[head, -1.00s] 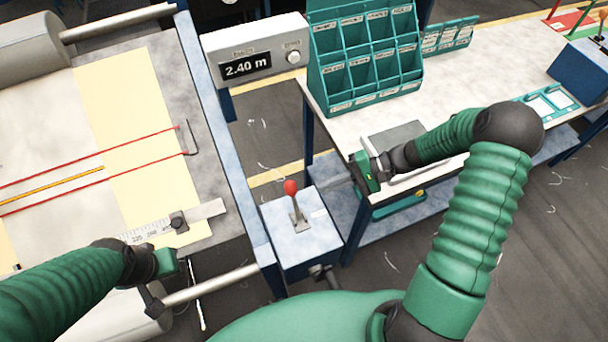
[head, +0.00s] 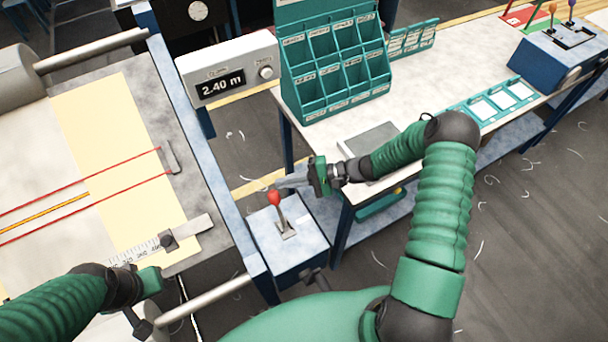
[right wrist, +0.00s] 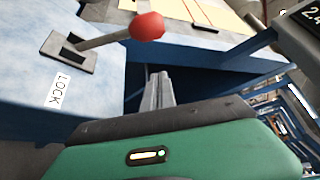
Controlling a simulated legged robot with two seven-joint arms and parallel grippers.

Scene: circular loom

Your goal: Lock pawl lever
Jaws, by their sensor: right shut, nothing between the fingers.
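The pawl lever (head: 281,215) has a red ball knob and a metal shaft. It rises from a slot in a light blue box (head: 305,250) beside the loom frame. The right wrist view shows the lever's red knob (right wrist: 147,26) and a LOCK label (right wrist: 61,90) near the slot. My right gripper (head: 284,182) is shut and empty, its fingertips close to the red knob, apparently without touching it. The shut fingers (right wrist: 158,92) also show in the right wrist view. My left gripper (head: 150,282) is by the ruler on the loom; its fingers are not clear.
A display reading 2.40 m (head: 222,85) stands behind the lever box. A table (head: 420,100) with a green compartment rack (head: 335,75) lies to the right. The loom's blue rail (head: 205,150) runs just left of the box.

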